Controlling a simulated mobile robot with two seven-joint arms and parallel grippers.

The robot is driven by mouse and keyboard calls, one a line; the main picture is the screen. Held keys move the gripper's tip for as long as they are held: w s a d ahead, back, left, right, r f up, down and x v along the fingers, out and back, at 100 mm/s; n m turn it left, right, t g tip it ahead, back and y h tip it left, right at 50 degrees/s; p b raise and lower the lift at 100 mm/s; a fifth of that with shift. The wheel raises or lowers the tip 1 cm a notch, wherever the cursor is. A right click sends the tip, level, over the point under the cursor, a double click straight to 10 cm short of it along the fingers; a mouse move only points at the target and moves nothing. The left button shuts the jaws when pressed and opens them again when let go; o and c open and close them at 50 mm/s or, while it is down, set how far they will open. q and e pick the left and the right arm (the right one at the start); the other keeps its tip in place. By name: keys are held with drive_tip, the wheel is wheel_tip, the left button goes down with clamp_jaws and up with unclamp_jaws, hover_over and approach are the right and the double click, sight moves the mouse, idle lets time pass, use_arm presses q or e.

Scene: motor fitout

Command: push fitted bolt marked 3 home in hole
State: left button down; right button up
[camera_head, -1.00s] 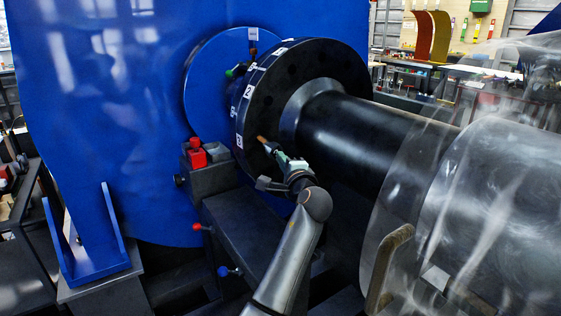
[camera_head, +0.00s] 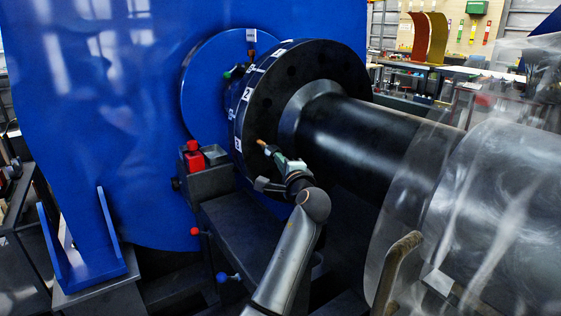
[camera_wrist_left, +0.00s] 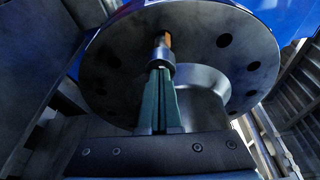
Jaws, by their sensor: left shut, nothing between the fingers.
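The black flange (camera_head: 286,75) is a thick disc with a ring of holes at the shaft's end. A tag that seems to read 3 (camera_head: 238,144) is on its rim near my gripper. The bolt (camera_wrist_left: 161,52) stands out of a hole in the flange face, with an orange-brown part (camera_wrist_left: 167,39) and a grey end towards me. My left gripper (camera_head: 270,150) is shut and empty; its green fingers (camera_wrist_left: 159,100) point at the bolt's end. Fingertips and bolt line up in the wrist view; I cannot tell whether they touch. My right gripper is out of view.
A black shaft (camera_head: 350,130) runs right from the flange to a clear guard (camera_head: 480,210). A blue housing (camera_head: 110,130) stands behind the flange. A red block (camera_head: 194,158) sits on a dark stand left of the gripper. Red and blue knobs are lower down.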

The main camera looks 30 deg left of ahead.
sight(272, 157)
use_arm(q)
drive_tip(key=shift+w+a+f+p, duration=0.1)
drive_tip(key=shift+w+a+p, duration=0.2)
drive_tip(key=shift+a, duration=0.7)
drive_tip(key=shift+w+a+p, duration=0.1)
drive_tip(key=shift+w+a, duration=0.3)
drive_tip(key=shift+a, duration=0.55)
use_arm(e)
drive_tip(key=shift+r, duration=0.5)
use_arm(q)
drive_tip(key=shift+w+a, duration=0.3)
drive_tip(key=shift+a, duration=0.4)
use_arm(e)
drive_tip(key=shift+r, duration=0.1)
